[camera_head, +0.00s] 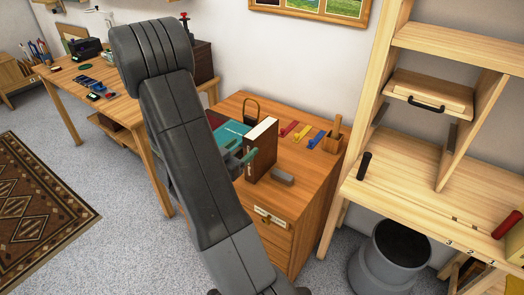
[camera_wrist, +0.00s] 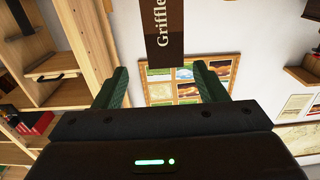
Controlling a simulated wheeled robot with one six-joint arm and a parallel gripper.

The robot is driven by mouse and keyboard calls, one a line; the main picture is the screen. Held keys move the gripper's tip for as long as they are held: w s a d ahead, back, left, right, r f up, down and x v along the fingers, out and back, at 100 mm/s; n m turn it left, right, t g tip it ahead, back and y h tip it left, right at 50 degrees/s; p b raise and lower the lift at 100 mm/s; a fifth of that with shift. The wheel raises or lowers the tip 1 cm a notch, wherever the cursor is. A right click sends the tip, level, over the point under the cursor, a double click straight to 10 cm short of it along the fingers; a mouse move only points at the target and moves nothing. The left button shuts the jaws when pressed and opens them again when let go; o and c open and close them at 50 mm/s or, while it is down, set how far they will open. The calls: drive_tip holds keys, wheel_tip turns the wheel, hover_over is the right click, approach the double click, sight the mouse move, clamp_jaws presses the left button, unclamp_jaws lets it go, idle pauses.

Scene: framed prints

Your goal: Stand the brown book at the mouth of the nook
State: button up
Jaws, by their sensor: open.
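The brown book (camera_head: 262,150) stands upright on the wooden cabinet top, its pale page edges facing up. In the wrist view its dark spine (camera_wrist: 164,30) with pale lettering shows at the top, between and beyond my fingertips. My gripper (camera_head: 242,157) has green fingers and is at the left side of the book in the head view. In the wrist view the gripper (camera_wrist: 161,72) is open, its fingers wide apart with nothing between their tips. The light wooden shelf unit (camera_head: 398,205) at the right has an open compartment (camera_head: 408,150); I cannot tell whether this is the nook.
A grey block (camera_head: 282,177) lies right of the book. A teal book (camera_head: 230,134) lies flat behind my gripper. Red (camera_head: 289,128), blue and yellow items lie behind. A grey bin (camera_head: 390,262) is below.

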sight(250, 142)
drive_tip(key=x, duration=0.4)
drive_tip(key=shift+w+d, duration=0.15)
drive_tip(key=shift+w+a+p+x, duration=0.15)
drive_tip(key=shift+p+x, duration=0.25)
drive_tip(key=shift+x, duration=0.95)
drive_tip(key=shift+w+a+p+x, duration=0.15)
drive_tip(key=shift+p+x, duration=0.2)
drive_tip(key=shift+x, duration=1)
drive_tip(key=shift+s+f, duration=0.1)
clamp_jaws()
